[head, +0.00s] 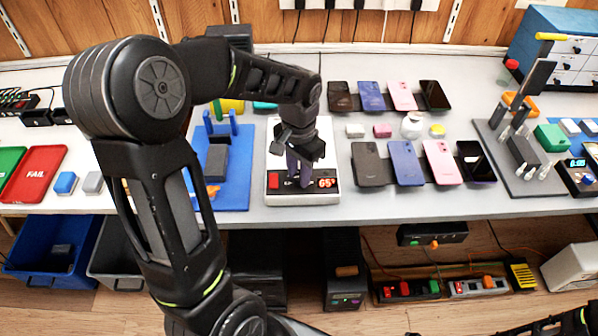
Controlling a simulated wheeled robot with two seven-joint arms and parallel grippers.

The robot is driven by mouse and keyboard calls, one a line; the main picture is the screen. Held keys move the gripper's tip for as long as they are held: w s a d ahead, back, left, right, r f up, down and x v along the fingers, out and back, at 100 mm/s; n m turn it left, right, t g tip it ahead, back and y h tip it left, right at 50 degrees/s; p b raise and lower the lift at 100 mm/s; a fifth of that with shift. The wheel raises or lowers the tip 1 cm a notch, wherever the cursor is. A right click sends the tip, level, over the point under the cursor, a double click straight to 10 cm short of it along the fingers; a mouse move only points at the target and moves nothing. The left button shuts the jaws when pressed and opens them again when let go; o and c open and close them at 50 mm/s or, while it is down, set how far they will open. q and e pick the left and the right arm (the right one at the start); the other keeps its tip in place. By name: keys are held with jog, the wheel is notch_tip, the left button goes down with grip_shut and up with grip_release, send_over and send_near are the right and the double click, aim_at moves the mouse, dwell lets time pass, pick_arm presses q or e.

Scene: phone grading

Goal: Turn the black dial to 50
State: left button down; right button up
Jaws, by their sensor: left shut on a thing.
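A white heating plate device (272,150) stands on the table in the middle of the head view. Its black front panel has a red switch (274,181) on the left and a red display (327,183) that appears to read 65°. My left gripper (299,181) reaches down over the panel between switch and display, its fingers shut on the black dial. The fingers hide the dial, so its pointer cannot be read. My right gripper is not in view; only a dark part of my right arm shows at the bottom right corner.
Two rows of phones (405,163) lie right of the device. A blue mat (235,190) with a dark phone lies left. A red FAIL tray (35,172) is at far left. A grey mat (510,180) with a stand and tools is at right. Bins and power strips sit below.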

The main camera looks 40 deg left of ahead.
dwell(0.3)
pick_arm(q)
jog(key=c, duration=1.2)
grip_release()
jog(key=shift+o, duration=0.2)
notch_tip(320, 180, up, 8)
jog(key=shift+f, duration=0.1)
